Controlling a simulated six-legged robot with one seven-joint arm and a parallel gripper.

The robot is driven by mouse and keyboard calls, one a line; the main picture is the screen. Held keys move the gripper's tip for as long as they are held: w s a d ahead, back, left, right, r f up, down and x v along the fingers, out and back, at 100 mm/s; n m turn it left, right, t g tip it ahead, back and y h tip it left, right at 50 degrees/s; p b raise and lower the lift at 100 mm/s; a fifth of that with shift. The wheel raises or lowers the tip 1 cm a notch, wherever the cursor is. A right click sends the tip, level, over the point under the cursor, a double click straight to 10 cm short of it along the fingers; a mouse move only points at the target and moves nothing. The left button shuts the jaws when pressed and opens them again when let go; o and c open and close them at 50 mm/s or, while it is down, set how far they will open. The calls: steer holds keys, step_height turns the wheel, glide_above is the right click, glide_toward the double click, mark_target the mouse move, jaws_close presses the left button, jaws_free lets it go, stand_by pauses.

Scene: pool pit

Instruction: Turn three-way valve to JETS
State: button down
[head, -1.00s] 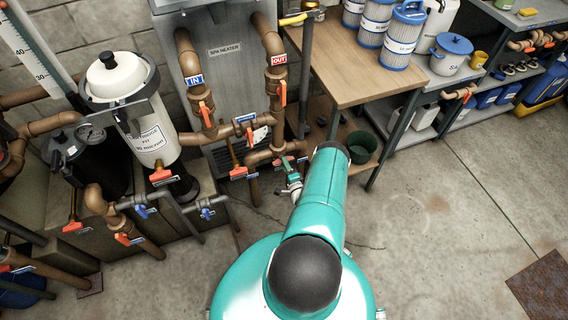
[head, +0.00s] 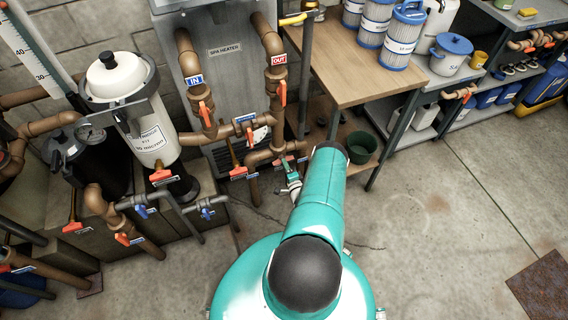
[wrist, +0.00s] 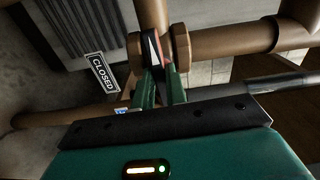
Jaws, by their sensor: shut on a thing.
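The three-way valve sits on brown pipes low in front of the spa heater. In the wrist view its red handle (wrist: 155,50), with a pale pointer mark, stands against the brown pipe fitting. My gripper (wrist: 160,80) has its two green fingers closed on the lower part of the handle, which they partly hide. A CLOSED plate (wrist: 103,72) is left of the handle, and a small blue label (wrist: 121,111) shows below it, mostly hidden. No JETS lettering is readable. In the head view my gripper (head: 289,170) is small, beyond my teal arm, at the lower pipes.
The spa heater (head: 232,75) stands behind, with other red-handled valves (head: 204,113) on its pipes. A filter canister (head: 150,135) is at left. A wooden bench (head: 350,60) and a green bucket (head: 361,146) are close on the right.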

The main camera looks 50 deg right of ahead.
steer(key=n, duration=2.8)
steer(key=shift+m, duration=0.3)
steer(key=c, duration=1.3)
jaws_free()
